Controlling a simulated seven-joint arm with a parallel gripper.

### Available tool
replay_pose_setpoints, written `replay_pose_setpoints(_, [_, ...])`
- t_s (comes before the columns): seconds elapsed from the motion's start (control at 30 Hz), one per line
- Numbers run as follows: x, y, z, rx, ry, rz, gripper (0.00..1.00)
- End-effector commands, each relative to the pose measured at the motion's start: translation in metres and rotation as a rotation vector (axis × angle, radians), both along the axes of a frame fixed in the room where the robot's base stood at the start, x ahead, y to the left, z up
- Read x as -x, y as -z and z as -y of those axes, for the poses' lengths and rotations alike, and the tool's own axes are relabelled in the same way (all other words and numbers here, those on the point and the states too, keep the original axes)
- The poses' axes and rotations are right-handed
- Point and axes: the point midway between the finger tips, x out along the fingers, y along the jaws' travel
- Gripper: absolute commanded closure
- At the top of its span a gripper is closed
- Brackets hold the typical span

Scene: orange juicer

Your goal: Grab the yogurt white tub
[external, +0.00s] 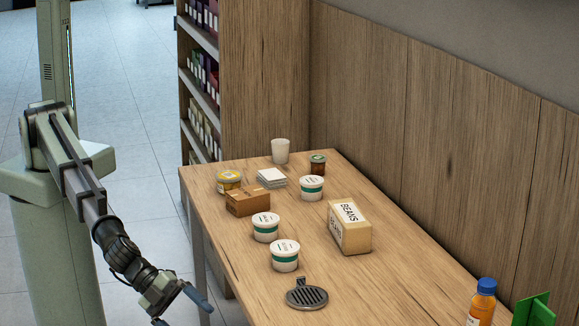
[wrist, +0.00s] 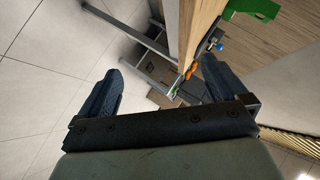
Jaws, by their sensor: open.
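Three white tubs with green bands and printed lids stand upright on the wooden table. One tub (external: 285,256) is nearest the front, one tub (external: 266,228) is just behind it, and one tub (external: 311,188) is farther back. I cannot read their labels well enough to tell which is yogurt. My gripper (external: 182,311) is open and empty, off the table's left side and apart from all the tubs. In the wrist view its fingers (wrist: 161,70) are spread wide over the floor and table edge. No tub shows in that view.
An orange bottle (external: 482,303) stands front right. A wall borders the table's right side.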

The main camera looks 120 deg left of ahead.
Motion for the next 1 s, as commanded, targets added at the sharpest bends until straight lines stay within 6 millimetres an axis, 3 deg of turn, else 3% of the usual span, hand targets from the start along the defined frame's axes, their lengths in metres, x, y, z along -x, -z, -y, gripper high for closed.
replay_pose_setpoints(0.1, [-0.014,-0.037,0.023,0.010,0.031,0.058,0.01])
replay_pose_setpoints(0.2, [-0.024,-0.061,0.030,0.022,0.032,0.090,0.01])
replay_pose_setpoints(0.37, [-0.047,-0.096,0.017,0.062,-0.019,0.112,0.01])
replay_pose_setpoints(0.5, [-0.071,-0.110,-0.027,0.121,-0.135,0.087,0.01])
replay_pose_setpoints(0.67, [-0.092,-0.113,-0.092,0.192,-0.294,0.034,0.01])
replay_pose_setpoints(0.8, [-0.108,-0.111,-0.167,0.275,-0.473,-0.028,0.01])
replay_pose_setpoints(1.0, [-0.116,-0.108,-0.276,0.407,-0.741,-0.118,0.01])
